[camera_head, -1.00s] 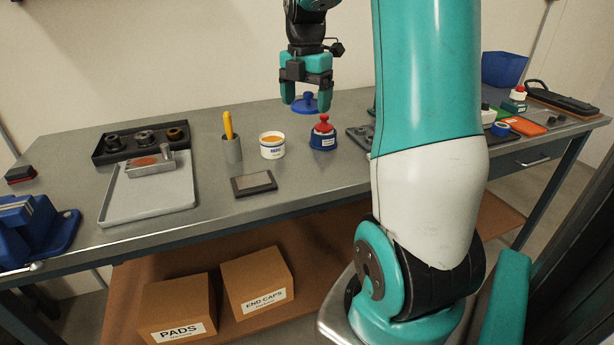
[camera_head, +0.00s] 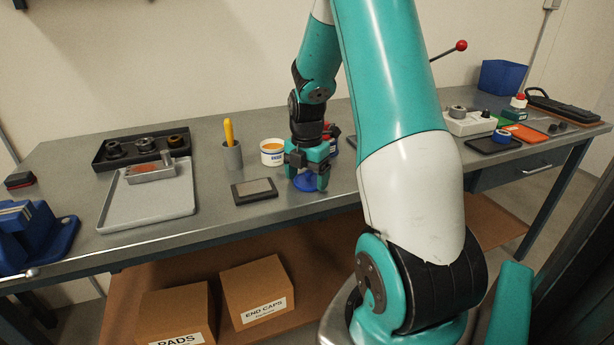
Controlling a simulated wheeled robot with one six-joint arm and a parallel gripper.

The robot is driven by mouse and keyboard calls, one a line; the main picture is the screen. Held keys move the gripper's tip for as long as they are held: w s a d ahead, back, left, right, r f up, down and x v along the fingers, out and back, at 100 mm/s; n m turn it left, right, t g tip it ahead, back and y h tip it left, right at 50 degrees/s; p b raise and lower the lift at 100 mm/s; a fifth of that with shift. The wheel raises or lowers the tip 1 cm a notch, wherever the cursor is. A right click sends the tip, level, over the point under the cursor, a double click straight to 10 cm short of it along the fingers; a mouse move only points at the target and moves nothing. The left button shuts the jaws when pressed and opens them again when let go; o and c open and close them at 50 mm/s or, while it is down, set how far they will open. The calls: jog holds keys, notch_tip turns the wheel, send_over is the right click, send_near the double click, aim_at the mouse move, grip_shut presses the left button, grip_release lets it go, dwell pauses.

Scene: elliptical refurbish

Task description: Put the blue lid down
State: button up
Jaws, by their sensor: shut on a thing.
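The blue lid (camera_head: 306,183) is a round disc low over the front part of the grey workbench (camera_head: 230,203). My gripper (camera_head: 308,182) points straight down and is shut on the lid, with one finger on either side of it. The lid is at or very near the bench top; I cannot tell whether it touches.
A dark flat pad (camera_head: 254,190) lies just left of my gripper. A grey holder with a yellow-handled tool (camera_head: 231,152) stands behind it. A grey tray (camera_head: 148,205) is further left. The bench's front edge is close below the lid.

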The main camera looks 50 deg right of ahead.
aim_at(307, 173)
jog(key=shift+f, duration=0.1)
jog(key=o, duration=0.8)
jog(key=shift+c, duration=0.2)
notch_tip(307, 173, up, 12)
jog(key=s+a+r+m+t+y, duration=0.1)
jog(key=a+r+m, duration=0.15)
jog(key=a, duration=0.95)
jog(key=s+a+r+m+y, duration=0.1)
jog(key=a+m, duration=0.2)
jog(key=a, duration=0.9)
jog(key=s+a+m+g+y, duration=0.1)
jog(key=s+a+m, duration=0.5)
jog(key=s+a, duration=0.7)
jog(key=shift+a+y+p, duration=0.25)
jog(key=shift+y+p, duration=0.1)
jog(key=shift+y, duration=0.25)
jog(key=shift+f, duration=0.1)
